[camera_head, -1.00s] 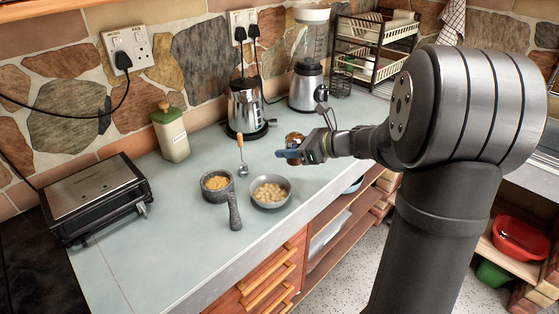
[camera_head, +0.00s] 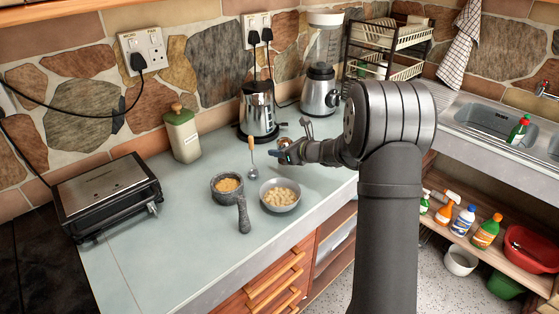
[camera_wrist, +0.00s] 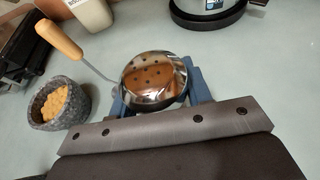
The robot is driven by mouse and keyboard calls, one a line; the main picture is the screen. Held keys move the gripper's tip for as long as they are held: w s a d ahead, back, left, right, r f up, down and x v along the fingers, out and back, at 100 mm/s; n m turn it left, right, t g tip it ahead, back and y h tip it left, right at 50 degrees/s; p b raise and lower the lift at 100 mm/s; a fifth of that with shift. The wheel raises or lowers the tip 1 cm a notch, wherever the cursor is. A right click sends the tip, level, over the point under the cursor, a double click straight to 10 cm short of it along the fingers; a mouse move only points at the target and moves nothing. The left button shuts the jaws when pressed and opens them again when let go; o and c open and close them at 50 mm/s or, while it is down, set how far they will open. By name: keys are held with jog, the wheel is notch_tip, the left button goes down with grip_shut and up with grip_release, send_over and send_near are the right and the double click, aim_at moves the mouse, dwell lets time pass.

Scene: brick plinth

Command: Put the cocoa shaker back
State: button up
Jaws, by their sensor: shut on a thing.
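The cocoa shaker (camera_wrist: 154,76) has a shiny domed metal top with small dark holes. In the wrist view it sits between the blue fingers of my gripper (camera_wrist: 160,92), which is shut on it. In the head view my gripper (camera_head: 284,157) is over the worktop, in front of the kettle. There the shaker (camera_head: 286,167) is mostly hidden behind the fingers, with only a bit of brown and metal showing. I cannot tell whether its base touches the worktop.
Near the gripper are a wooden-handled spoon (camera_head: 252,160), a stone mortar (camera_head: 227,190) and a grey bowl (camera_head: 280,205) of pale pieces. The kettle (camera_head: 259,110) and blender (camera_head: 320,90) stand behind. A green-lidded canister (camera_head: 184,138) and a grill (camera_head: 107,198) are left; worktop between is clear.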

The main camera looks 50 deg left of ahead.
aim_at(279, 160)
jog(key=shift+s+a+f, duration=0.15)
jog(key=shift+a+f, duration=0.05)
jog(key=shift+a, duration=0.1)
jog(key=shift+f, duration=2)
jog(key=shift+f, duration=0.1)
jog(key=o, duration=1.1)
jog(key=shift+f, duration=0.1)
jog(key=shift+c, duration=0.2)
jog(key=shift+d+r, duration=0.2)
jog(key=shift+r, duration=0.1)
jog(key=v, duration=1.1)
jog(key=shift+d, duration=0.3)
